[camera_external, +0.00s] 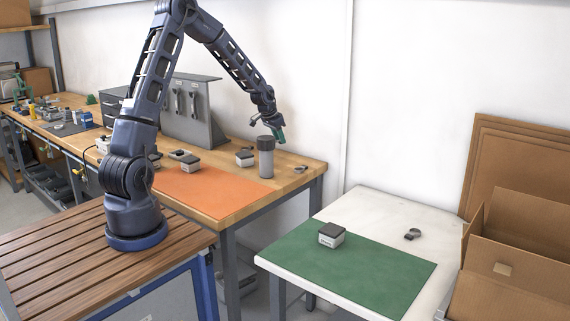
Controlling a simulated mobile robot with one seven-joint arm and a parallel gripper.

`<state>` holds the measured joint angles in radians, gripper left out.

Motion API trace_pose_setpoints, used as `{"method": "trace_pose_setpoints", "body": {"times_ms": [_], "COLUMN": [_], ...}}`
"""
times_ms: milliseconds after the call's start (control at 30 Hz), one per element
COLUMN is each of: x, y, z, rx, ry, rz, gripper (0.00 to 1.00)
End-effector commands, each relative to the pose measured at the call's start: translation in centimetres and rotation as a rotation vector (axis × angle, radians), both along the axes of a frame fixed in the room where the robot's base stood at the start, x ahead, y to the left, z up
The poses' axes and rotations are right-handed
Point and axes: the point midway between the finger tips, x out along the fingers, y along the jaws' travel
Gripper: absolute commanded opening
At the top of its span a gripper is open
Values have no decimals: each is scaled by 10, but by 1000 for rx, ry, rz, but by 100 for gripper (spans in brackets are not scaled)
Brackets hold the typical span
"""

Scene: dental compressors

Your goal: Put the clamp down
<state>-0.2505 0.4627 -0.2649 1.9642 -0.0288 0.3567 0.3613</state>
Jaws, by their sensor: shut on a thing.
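My gripper (276,127) is above the back right part of the wooden workbench, over a grey cylinder.
The grey cylinder (266,163) with a dark lid stands on the workbench (305,179) by an orange mat (205,191). Small boxes (190,165) stand behind the mat. A white table (366,203) holds a green mat (375,269), a box (331,235) and a ring-like part (413,234).

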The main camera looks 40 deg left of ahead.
Motion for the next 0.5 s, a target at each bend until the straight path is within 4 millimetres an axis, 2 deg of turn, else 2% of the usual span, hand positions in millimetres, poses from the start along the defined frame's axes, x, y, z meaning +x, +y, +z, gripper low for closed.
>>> {"method": "trace_pose_setpoints", "body": {"times_ms": [267,500], "x": [-7,-32], "y": [12,43], "z": [3,14], "rx": [1,0], "ry": [-1,-1], "rz": [-18,-110], "gripper": [9,9]}}
